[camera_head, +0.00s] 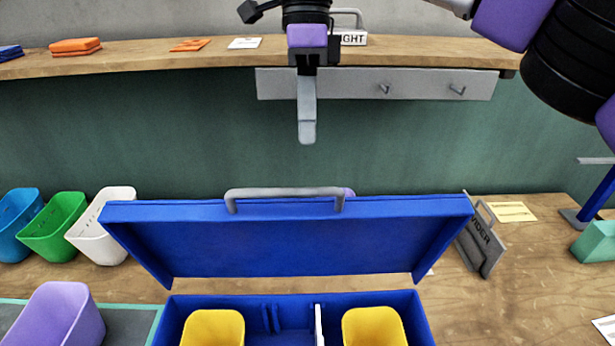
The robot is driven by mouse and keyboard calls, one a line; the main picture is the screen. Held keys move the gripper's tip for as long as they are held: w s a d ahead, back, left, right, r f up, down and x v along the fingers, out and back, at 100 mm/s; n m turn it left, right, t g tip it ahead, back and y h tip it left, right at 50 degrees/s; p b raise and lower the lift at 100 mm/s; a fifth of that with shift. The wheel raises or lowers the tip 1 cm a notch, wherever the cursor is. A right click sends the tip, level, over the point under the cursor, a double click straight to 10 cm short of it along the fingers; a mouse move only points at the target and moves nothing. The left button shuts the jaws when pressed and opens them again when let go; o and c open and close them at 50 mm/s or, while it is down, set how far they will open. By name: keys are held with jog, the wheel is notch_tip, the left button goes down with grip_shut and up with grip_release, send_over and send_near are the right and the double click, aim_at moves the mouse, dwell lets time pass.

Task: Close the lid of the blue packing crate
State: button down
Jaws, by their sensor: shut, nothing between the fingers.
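The blue packing crate (427,325) stands at the bottom middle of the head view, its front cut off by the picture's edge. Its blue lid (290,245) is raised, tilted up at the back, with its inner side showing. A grey handle (285,192) runs along the lid's top edge. Two yellow bins (213,328) (373,327) sit inside the crate, with a thin white upright divider (319,325) between them. My gripper (307,133) points down above and behind the lid's handle, apart from it in the picture. It is shut and empty.
Blue, green and white bins (100,225) stand left of the lid; a purple bin (58,315) is at the lower left. A grey labelled divider plate (482,240) leans right of the lid. A wooden shelf (215,55) crosses the back. Table right of the crate is mostly clear.

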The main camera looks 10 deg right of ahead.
jog(key=s+a+f+p, duration=0.1)
jog(key=s+f, duration=0.4)
jog(key=shift+s+f+p, duration=0.2)
jog(key=shift+f+p, duration=0.05)
jog(key=shift+p, duration=0.05)
dwell(0.4)
